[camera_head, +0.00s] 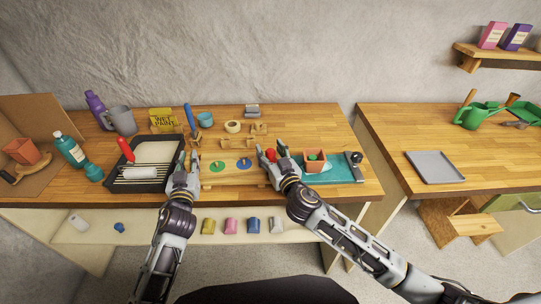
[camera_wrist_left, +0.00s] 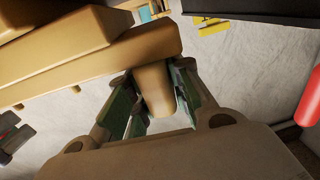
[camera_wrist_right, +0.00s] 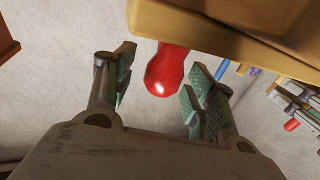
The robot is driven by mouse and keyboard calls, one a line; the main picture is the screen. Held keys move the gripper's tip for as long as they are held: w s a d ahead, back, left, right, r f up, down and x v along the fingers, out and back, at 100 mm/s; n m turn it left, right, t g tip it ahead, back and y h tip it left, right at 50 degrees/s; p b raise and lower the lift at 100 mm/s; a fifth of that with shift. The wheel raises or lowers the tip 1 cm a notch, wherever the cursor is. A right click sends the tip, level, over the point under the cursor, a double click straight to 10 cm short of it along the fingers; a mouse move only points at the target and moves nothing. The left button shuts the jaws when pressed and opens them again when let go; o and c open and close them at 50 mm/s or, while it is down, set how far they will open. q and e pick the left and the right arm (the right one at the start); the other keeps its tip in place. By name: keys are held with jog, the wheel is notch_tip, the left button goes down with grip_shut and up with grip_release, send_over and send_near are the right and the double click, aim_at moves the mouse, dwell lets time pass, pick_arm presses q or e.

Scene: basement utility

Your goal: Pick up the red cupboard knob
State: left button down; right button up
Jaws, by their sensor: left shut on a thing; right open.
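The red cupboard knob (camera_wrist_right: 165,72) sticks out from the end of a wooden stand (camera_wrist_right: 235,35) in the right wrist view; a bit of red (camera_head: 270,154) shows beside my right gripper in the head view. My right gripper (camera_wrist_right: 155,90) is open, with its fingers on either side of the knob and gaps between. My left gripper (camera_wrist_left: 153,95) is shut on a tan wooden knob (camera_wrist_left: 153,85) at the stand's opposite end. In the head view, the left gripper (camera_head: 184,168) is at the stand's left and the right gripper (camera_head: 278,160) at its right.
A black paint tray (camera_head: 140,172) lies left of the stand. Tape, a cup and wooden pieces stand behind. Coloured blocks lie on the lower shelf (camera_head: 180,221).

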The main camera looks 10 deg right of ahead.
aim_at(271, 150)
dwell(0.4)
jog(key=c, duration=1)
jog(key=shift+r, duration=5)
pick_arm(q)
jog(key=c, duration=1.2)
grip_release()
jog(key=shift+s, duration=0.15)
jog(key=s, duration=1.1)
jog(key=shift+s, duration=0.35)
